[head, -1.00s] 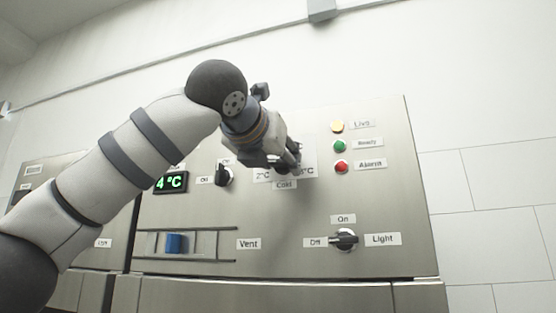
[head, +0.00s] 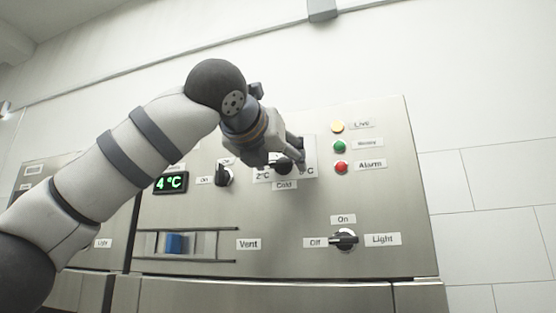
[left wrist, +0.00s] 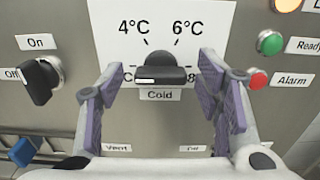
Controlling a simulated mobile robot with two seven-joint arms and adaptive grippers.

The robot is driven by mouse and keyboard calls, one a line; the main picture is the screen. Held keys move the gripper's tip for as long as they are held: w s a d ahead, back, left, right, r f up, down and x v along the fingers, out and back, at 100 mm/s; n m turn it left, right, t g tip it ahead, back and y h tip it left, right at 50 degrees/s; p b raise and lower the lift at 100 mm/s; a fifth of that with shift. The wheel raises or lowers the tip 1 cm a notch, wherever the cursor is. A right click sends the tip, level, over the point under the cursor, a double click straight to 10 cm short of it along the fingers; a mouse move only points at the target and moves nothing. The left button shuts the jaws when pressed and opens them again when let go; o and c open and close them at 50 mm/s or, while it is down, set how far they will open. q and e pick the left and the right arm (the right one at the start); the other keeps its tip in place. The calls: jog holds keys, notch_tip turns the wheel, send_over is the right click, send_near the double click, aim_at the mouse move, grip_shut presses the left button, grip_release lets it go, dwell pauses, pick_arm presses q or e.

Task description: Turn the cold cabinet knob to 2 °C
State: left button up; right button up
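The cold knob (left wrist: 162,74) is black, on a white plate above the "Cold" label. In the left wrist view its bar lies about level, with a white mark at its left end, on the 2 °C side. The knob also shows in the head view (head: 283,168), partly behind my left gripper (head: 290,155). In the left wrist view my left gripper (left wrist: 160,72) is open, one finger on each side of the knob, with gaps between. The fingers partly cover the 2 °C and 8 °C labels. The green display (head: 171,182) reads 4 °C. My right gripper is in neither view.
An On/Off knob (head: 223,176) is left of the cold knob. A light knob (head: 344,240) sits below right. Yellow, green and red (head: 341,167) lamps are to the right. A blue vent slider (head: 174,243) is in rails at lower left.

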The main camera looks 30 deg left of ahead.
pick_arm(q)
jog(key=v, duration=1.2)
jog(key=shift+f, duration=0.15)
